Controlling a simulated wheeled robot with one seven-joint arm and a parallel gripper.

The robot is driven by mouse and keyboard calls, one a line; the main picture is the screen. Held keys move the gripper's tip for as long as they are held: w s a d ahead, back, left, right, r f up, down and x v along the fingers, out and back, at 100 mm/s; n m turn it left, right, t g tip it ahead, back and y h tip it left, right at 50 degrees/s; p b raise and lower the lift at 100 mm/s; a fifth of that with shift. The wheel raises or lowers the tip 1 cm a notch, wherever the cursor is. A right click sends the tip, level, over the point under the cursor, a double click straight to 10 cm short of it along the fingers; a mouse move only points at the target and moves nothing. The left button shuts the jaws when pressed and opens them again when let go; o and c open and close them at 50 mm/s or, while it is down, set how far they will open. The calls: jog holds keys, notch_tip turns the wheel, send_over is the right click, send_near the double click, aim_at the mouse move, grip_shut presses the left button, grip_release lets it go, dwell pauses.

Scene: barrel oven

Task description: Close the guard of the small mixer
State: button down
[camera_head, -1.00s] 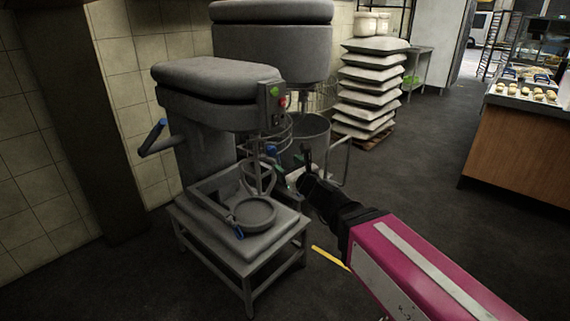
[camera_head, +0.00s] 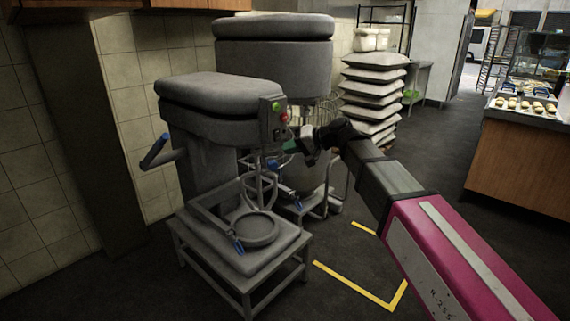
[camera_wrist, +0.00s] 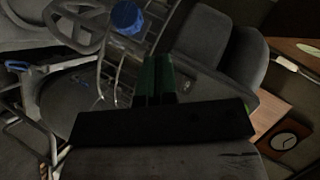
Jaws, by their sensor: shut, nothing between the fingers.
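A blue knob (camera_head: 272,165) shows beside the whisk. My gripper (camera_head: 290,147) is just right of the mixer head, below its green and red buttons. In the wrist view, the shut green fingers (camera_wrist: 157,60) are empty. A wire guard (camera_wrist: 118,75) with a blue knob (camera_wrist: 127,16) lies close to their left; I cannot tell whether they touch. In the head view, the guard is mostly lost behind my gripper and the mixer head.
A larger mixer (camera_head: 275,55) stands close behind. Stacked sacks (camera_head: 372,90) are farther back, and a wooden counter (camera_head: 520,160) is at the right. A crank handle (camera_head: 156,150) juts from the mixer's left. The floor to the right, with yellow markings (camera_head: 360,288), is clear.

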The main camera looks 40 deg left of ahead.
aim_at(285, 162)
jog(key=w+d+n+h, duration=0.5)
jog(key=w+n+h, duration=0.1)
jog(key=w, duration=0.1)
jog(key=shift+t, duration=0.4)
jog(key=shift+s+a+f, duration=1.6)
jog(key=shift+s+a, duration=0.05)
jog(key=shift+a, duration=0.2)
jog(key=shift+s+a+f, duration=1.6)
jog(key=shift+a, duration=0.2)
jog(key=shift+s, duration=0.1)
